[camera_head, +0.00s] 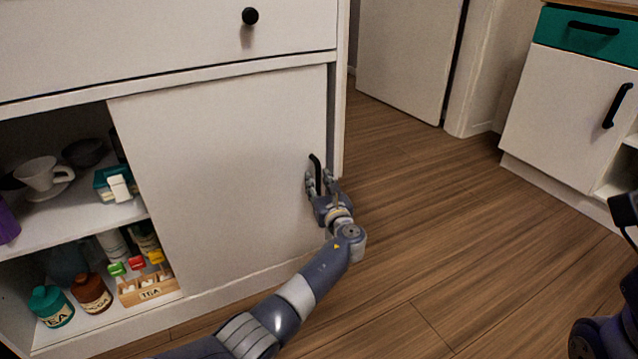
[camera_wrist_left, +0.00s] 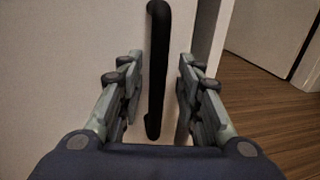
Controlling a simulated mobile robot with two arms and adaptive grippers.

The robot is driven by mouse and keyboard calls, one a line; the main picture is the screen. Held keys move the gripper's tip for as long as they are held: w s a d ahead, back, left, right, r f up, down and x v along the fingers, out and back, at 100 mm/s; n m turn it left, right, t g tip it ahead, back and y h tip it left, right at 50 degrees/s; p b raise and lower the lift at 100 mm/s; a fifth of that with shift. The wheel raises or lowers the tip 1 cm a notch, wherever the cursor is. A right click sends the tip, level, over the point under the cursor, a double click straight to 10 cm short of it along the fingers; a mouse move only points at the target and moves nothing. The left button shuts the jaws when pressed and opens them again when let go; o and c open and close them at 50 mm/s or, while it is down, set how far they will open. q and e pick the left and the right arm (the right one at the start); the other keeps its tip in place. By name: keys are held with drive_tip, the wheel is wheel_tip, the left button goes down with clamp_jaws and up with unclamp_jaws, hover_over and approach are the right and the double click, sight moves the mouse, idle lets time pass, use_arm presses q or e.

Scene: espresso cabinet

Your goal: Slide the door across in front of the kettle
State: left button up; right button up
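The white sliding door (camera_head: 220,165) covers the right part of the cabinet; the left part is open. Its black vertical bar handle (camera_head: 315,172) is near the door's right edge. My left gripper (camera_head: 318,180) is at the handle with its fingers on either side of it. In the left wrist view the black handle (camera_wrist_left: 157,70) stands between the two open fingers (camera_wrist_left: 160,80), with a gap on each side. No kettle can be made out in the open part; what is behind the door is hidden. My right gripper (camera_head: 624,208) shows only partly at the right edge.
The open shelves hold a white cup (camera_head: 42,175), a teal jar (camera_head: 50,306), a brown jar (camera_head: 92,293) and a wooden tea box (camera_head: 146,288). A drawer with a black knob (camera_head: 250,16) is above. Wooden floor (camera_head: 440,220) lies clear to the right, before another cabinet (camera_head: 560,115).

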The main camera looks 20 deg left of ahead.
use_arm(q)
drive_tip(key=v, duration=1.2)
idle(0.3)
